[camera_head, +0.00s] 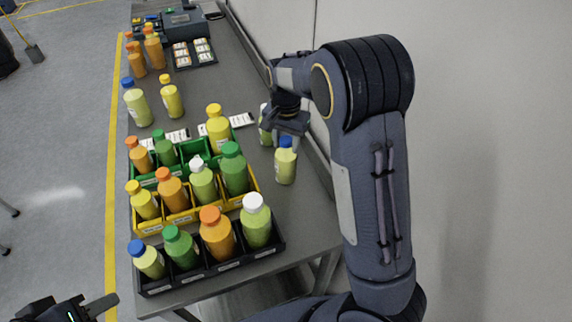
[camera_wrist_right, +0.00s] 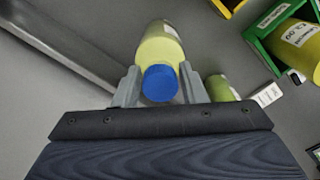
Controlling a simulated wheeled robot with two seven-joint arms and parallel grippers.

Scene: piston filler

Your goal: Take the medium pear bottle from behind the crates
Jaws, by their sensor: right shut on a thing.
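A pale yellow-green bottle with a blue cap (camera_head: 285,165) is on the wall side of the crates. It also shows in the right wrist view (camera_wrist_right: 160,45), with its cap between the fingers. My right gripper (camera_head: 287,127) is shut on this bottle from the far side. I cannot tell whether the bottle touches the table. A similar bottle (camera_head: 266,128) stands just left, partly hidden by my gripper; it also shows in the wrist view (camera_wrist_right: 222,88). My left gripper (camera_head: 88,309) is low at the left edge, partly cut off, away from the bottles.
Black (camera_head: 215,270), yellow (camera_head: 150,226) and green (camera_head: 133,175) crates hold several bottles; one green compartment is empty. The wall lies close on the right. Grey table (camera_head: 305,215) is bare right of the crates.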

